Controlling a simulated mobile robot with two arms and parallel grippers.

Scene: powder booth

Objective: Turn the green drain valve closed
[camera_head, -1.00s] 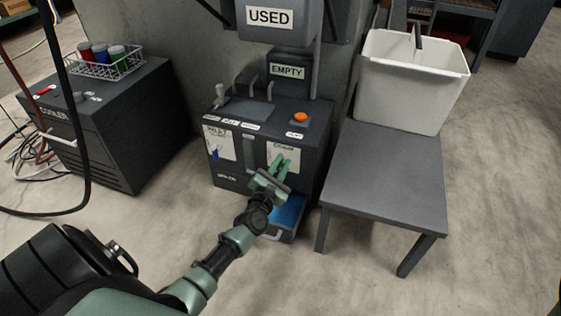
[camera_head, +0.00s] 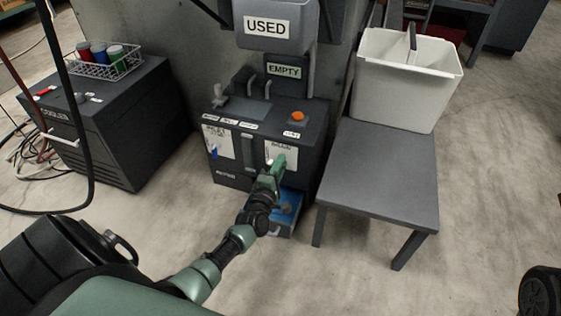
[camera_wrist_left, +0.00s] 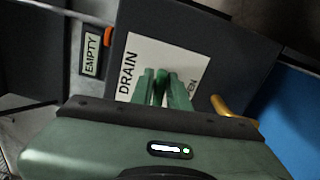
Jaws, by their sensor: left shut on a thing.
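The green drain valve (camera_wrist_left: 160,86) is on the front of the dark machine (camera_head: 232,182), against a white label marked DRAIN (camera_wrist_left: 128,65). Only a narrow bright green part of it shows between the fingers in the left wrist view. My left gripper (camera_head: 277,164) is at the label on the machine's right front. It is shut on the valve, with its two green fingers (camera_wrist_left: 161,88) on either side. The fingers and arm hide most of the valve in the head view. My right gripper is not in view.
A brass spout (camera_wrist_left: 232,110) sticks out beside the valve. A blue tray (camera_head: 289,205) lies low under it. A grey table (camera_head: 380,175) with a white bin (camera_head: 408,85) stands close on the right. The cooler (camera_head: 120,125) is on the left, with clear floor between.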

